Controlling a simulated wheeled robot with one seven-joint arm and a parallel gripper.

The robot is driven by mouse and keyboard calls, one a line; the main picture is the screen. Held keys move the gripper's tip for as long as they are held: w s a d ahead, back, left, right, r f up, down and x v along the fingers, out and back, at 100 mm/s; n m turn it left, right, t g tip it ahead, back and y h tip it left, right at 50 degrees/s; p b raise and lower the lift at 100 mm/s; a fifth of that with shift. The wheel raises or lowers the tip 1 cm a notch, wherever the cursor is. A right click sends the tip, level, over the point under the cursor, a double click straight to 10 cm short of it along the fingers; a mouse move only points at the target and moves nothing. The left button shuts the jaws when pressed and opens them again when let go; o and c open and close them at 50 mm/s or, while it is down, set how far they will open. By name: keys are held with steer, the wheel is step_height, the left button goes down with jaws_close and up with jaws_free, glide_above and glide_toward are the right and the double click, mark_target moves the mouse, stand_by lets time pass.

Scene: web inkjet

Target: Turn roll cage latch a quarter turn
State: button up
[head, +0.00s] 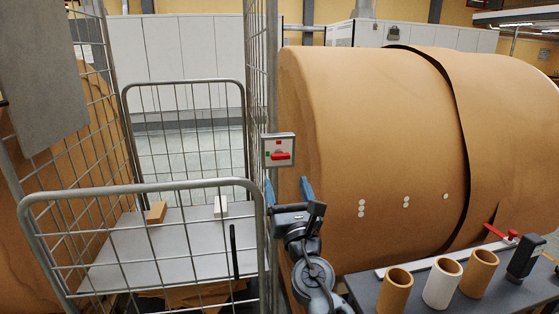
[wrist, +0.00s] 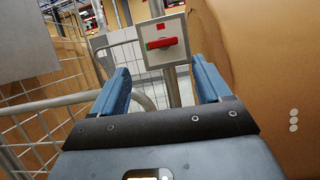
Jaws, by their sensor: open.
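The roll cage latch is a red handle (head: 281,156) on a pale plate (head: 278,145) fixed to the cage's right front post. The handle lies roughly level. In the wrist view the red handle (wrist: 162,43) shows ahead, between and beyond my blue fingers, with a small red mark above it. My gripper (head: 289,190) is open and empty, just below the plate in the head view. Its two fingers stand apart in the wrist view (wrist: 165,82). Nothing is between the fingertips, and I see no contact with the handle.
The wire roll cage (head: 128,187) holds a tan block (head: 156,212) and a white block (head: 220,207) on its grey floor. A large brown paper roll (head: 370,140) stands close on the right. A dark bench (head: 430,300) with several tubes is at front right.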

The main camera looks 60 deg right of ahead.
mark_target(281, 159)
steer(key=p+x, duration=0.1)
steer(key=x, duration=0.1)
steer(key=p+x, duration=0.1)
steer(key=x, duration=0.2)
steer(key=p+x, duration=0.1)
steer(key=x, duration=0.1)
steer(key=shift+s+d+r, duration=0.1)
steer(key=shift+d+r, duration=0.25)
steer(key=shift+r, duration=0.05)
steer(key=shift+w+d, duration=0.3)
steer(key=shift+w, duration=0.05)
steer(key=c, duration=1)
